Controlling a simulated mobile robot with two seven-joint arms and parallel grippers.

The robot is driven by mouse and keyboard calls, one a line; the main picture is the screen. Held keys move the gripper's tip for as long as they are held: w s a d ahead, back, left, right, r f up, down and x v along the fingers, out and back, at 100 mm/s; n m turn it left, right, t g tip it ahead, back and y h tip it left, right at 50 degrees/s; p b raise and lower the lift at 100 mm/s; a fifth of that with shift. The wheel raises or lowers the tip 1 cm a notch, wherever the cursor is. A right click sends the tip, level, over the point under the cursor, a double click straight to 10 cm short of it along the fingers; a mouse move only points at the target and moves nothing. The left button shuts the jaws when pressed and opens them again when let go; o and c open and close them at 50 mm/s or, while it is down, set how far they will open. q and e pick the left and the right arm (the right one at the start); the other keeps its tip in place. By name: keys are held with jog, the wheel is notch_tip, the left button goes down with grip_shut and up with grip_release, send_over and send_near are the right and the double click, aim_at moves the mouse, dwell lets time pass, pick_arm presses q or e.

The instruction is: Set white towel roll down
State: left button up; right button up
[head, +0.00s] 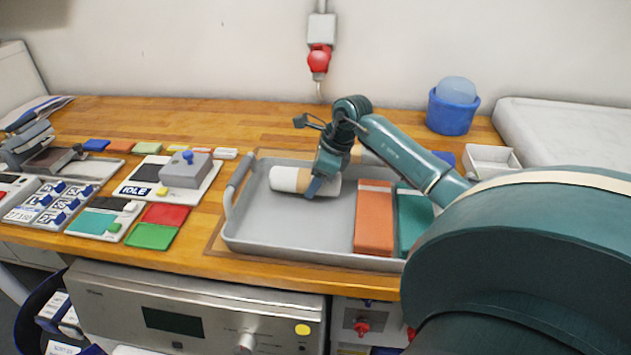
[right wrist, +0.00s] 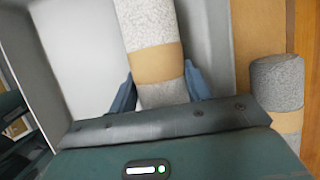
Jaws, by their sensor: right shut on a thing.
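The white towel roll (head: 287,179) has a tan band around it and lies on its side at the back left of the grey tray (head: 285,230). My right gripper (head: 320,186) is shut on it around the band. The roll (right wrist: 150,25) also shows between the two blue fingers (right wrist: 160,90) in the right wrist view. The roll is low over the tray floor; I cannot tell whether it touches. My left gripper is not in view.
An orange folded cloth (head: 374,218) and a teal one (head: 414,218) lie in the tray's right part. A grey roll with a tan band (right wrist: 277,85) lies outside the tray. The tray's front left floor is clear. A blue tub (head: 451,112) stands behind.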

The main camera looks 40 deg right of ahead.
jog(key=shift+f, duration=0.9)
jog(key=o, duration=1)
jog(key=shift+o, duration=0.2)
jog(key=shift+r, duration=0.1)
jog(key=b+v, duration=0.2)
jog(key=v, duration=1)
jog(key=shift+w+r, duration=0.1)
